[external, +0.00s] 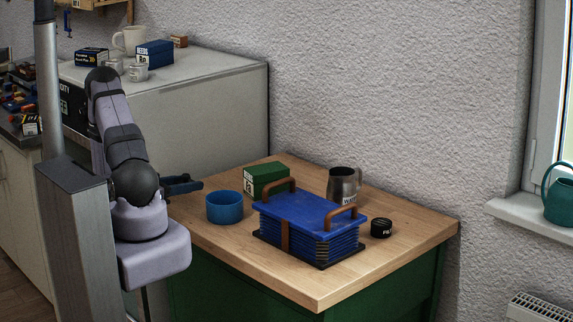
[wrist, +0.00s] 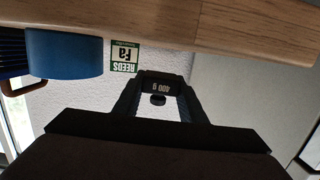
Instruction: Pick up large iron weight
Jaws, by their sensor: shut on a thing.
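The large iron weight (wrist: 160,87) is a black piece marked 400 g, with a small dark knob. It sits between the fingertips of my gripper (wrist: 160,82) in the wrist view, which looks upside down. The weight's lettering is inverted in that picture, so the weight is held upright. In the external view my gripper (external: 184,185) is at the left edge of the wooden tabletop, with its dark fingers pointing toward the table. The weight cannot be made out clearly there.
On the wooden table (external: 290,290) are a blue bowl (external: 225,207), a green reeds box (external: 266,177), a blue bellows with brown handles (external: 310,215), a metal mug (external: 343,184) and a small black round piece (external: 381,228). A grey cabinet (external: 225,95) stands behind.

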